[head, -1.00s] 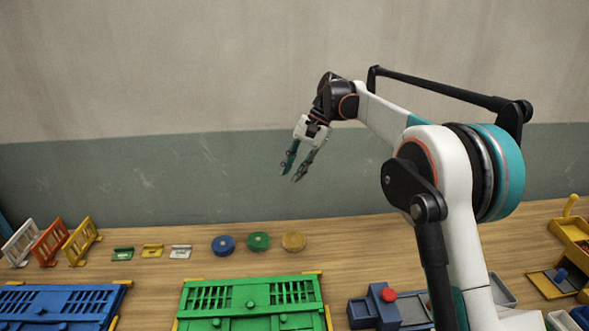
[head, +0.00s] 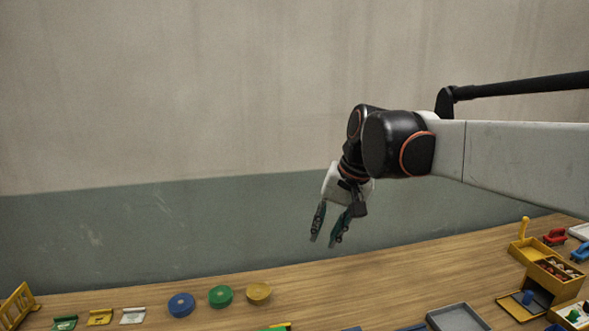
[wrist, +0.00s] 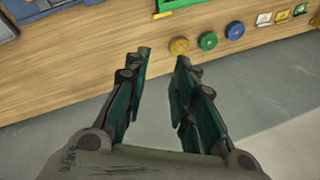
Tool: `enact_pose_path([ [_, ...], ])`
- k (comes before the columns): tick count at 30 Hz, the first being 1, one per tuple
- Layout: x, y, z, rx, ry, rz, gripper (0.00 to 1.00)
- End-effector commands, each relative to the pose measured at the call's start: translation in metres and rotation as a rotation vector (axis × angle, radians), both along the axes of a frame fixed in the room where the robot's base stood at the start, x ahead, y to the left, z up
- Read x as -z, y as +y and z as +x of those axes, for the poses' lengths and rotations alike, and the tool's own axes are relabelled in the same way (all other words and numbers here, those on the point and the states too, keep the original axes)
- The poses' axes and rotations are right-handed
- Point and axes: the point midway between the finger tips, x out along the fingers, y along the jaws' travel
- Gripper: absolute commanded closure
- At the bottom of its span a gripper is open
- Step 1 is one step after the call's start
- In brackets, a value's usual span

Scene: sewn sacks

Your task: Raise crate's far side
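Only slivers of a green slatted crate show now. A green edge (head: 272,329) is at the bottom of the head view, and a green strip (wrist: 180,3) with a yellow tab is at the top of the wrist view. The rest of the crate is cut off, so its pose cannot be told. My gripper (head: 324,242) hangs fingers-down above the back of the table, away from the crate. In the wrist view its fingers (wrist: 164,56) are spread apart with nothing between them.
On the wooden table (head: 380,275) stand blue (head: 181,304), green (head: 220,296) and yellow (head: 258,292) discs. Small clips lie left of them, near a yellow rack (head: 17,306). A grey tray (head: 456,318) and yellow bins (head: 553,272) are at right. A wall stands behind.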

Motion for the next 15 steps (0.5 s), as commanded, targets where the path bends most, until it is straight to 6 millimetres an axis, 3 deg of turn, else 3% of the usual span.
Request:
enact_pose_path([
  [1,0.005,-0.011,-0.016,-0.003,-0.025,-0.015,0.76],
  [8,0.029,-0.053,-0.078,-0.026,-0.146,-0.093,0.76],
  [15,0.07,-0.09,-0.142,-0.056,-0.266,-0.188,0.76],
])
